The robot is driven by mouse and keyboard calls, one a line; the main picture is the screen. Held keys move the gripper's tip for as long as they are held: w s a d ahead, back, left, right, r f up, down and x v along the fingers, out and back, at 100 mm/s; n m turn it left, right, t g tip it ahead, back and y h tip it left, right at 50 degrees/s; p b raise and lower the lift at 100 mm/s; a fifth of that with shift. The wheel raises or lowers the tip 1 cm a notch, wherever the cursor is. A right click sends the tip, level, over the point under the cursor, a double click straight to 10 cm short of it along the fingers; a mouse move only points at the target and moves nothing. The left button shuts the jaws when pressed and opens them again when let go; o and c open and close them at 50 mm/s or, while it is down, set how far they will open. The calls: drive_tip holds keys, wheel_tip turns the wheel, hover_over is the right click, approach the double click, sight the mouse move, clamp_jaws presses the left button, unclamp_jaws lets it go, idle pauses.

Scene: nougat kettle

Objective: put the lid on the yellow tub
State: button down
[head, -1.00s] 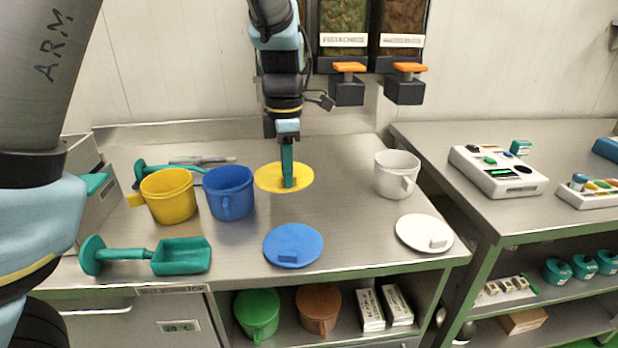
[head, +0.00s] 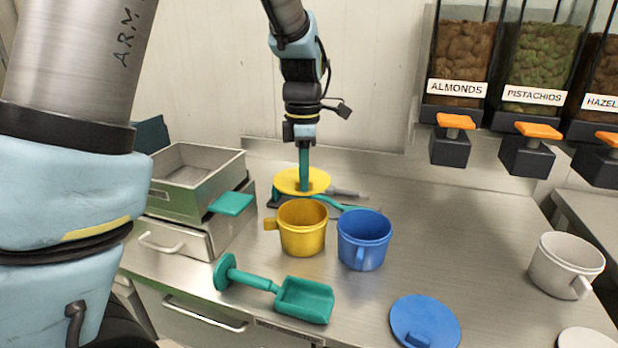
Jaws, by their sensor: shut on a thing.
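The yellow tub (head: 302,237) stands upright and open on the steel bench, with its handle on the left. My gripper (head: 304,184) points down and is shut on the yellow lid (head: 284,181), at its middle. The lid is roughly level. It shows just above the tub's far rim in the picture, apart from the opening. How high it hangs, and how far behind the tub, I cannot tell exactly. The gripper's tips hide the lid's knob.
A blue tub (head: 364,240) stands close on the right of the yellow one. A green scoop (head: 303,299) lies in front, and a blue lid (head: 424,322) front right. Metal trays (head: 200,178) stand at left. A white tub (head: 565,265) is far right. Green and grey tools lie behind the tubs.

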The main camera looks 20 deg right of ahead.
sight(304, 194)
drive_tip(key=shift+f+b, duration=2.4)
drive_tip(key=shift+f, duration=0.25)
drive_tip(key=shift+f+b, duration=0.35)
drive_tip(key=shift+f, duration=0.6)
drive_tip(key=shift+p, duration=0.65)
drive_tip(key=shift+f+p, duration=0.35)
drive_tip(key=shift+f, duration=0.15)
drive_tip(key=c, duration=0.8)
unclamp_jaws()
drive_tip(key=shift+o, duration=0.2)
drive_tip(key=o, duration=0.4)
